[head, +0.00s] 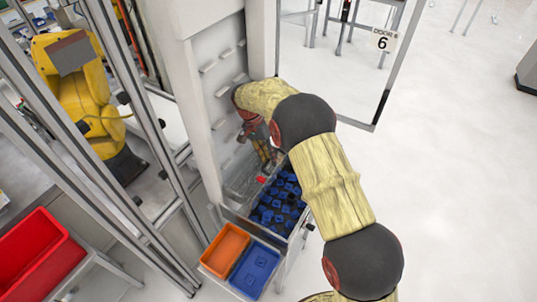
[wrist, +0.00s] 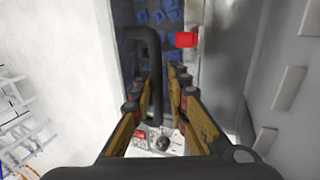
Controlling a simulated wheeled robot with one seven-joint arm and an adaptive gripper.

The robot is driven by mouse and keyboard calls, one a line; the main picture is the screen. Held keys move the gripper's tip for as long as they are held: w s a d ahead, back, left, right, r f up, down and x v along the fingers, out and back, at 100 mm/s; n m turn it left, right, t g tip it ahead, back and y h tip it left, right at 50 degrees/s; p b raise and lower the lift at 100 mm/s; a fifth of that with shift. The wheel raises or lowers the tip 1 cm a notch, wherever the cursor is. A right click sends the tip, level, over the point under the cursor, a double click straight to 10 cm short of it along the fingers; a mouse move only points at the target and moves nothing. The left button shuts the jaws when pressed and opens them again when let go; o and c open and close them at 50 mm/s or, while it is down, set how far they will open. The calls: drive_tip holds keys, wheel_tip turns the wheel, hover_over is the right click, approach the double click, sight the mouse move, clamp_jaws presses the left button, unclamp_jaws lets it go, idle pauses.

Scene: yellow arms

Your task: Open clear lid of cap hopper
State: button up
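The cap hopper (head: 302,226) is a metal-edged bin holding many dark blue caps (head: 280,200), which also show at the top of the wrist view (wrist: 160,14). A clear, see-through panel (head: 243,180) shows beside the caps near my gripper; I cannot tell how far the lid covers them. A black bent handle (wrist: 155,65) runs between my fingers in the wrist view, closer to the left finger. My gripper (head: 270,160) points down over the hopper's back end. In the wrist view its fingers (wrist: 160,80) are apart, with a gap at the right of the handle.
A small red block (wrist: 186,40) sits beside the caps. A tall pale ribbed panel (head: 220,85) stands close to my gripper. Orange (head: 225,250) and blue (head: 254,270) trays sit at the hopper's front. A framed door (head: 375,120) stands behind.

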drive_tip(key=shift+o, duration=1.2)
drive_tip(key=shift+r, duration=0.6)
drive_tip(key=shift+w, duration=0.1)
wheel_tip(320, 180, up, 10)
